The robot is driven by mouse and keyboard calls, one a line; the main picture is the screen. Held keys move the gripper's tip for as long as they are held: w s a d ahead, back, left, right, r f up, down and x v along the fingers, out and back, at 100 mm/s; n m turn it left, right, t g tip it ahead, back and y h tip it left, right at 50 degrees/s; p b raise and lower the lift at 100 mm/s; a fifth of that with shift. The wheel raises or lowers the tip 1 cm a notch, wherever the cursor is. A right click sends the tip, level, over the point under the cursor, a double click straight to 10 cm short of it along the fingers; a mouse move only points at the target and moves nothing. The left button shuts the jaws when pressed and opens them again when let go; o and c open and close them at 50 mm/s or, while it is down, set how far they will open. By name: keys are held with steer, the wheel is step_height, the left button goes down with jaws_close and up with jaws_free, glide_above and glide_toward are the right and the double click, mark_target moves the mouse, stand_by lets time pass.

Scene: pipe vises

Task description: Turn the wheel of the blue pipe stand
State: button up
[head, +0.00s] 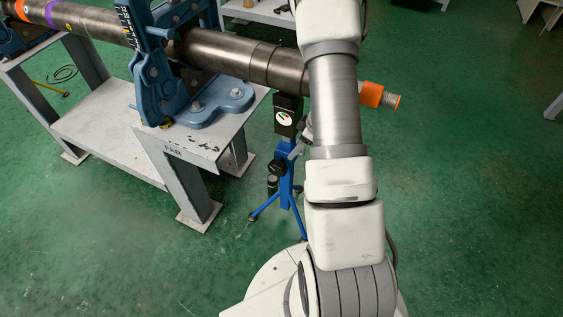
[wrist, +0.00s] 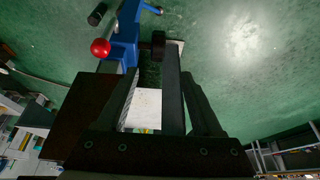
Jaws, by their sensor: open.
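The blue pipe stand (head: 286,185) stands on the floor beside the bench, under the pipe's right end, with a black head on top. In the wrist view its blue column (wrist: 124,44) is at the upper left, with a red ball (wrist: 100,47) and a dark round part (wrist: 158,45); I cannot tell for sure which part is the wheel. My gripper (wrist: 161,73) is open, its dark fingers spread near the stand. The dark round part shows beyond the fingertips; contact is unclear. In the head view my arm hides most of the gripper.
A long dark pipe (head: 215,48) lies in a blue vise (head: 160,72) on a grey metal bench (head: 110,140). Its right end passes behind my arm to an orange end piece (head: 371,94). Green floor (head: 470,200) is open to the right.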

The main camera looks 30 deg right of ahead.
mark_target(280, 164)
steer(key=b+x, duration=0.2)
steer(key=x, duration=0.3)
steer(key=b+x, duration=0.3)
steer(key=x, duration=0.3)
steer(key=b+x, duration=0.2)
steer(key=x, duration=0.4)
steer(key=shift+w+r, duration=0.15)
steer(key=shift+w, duration=0.15)
jaws_close()
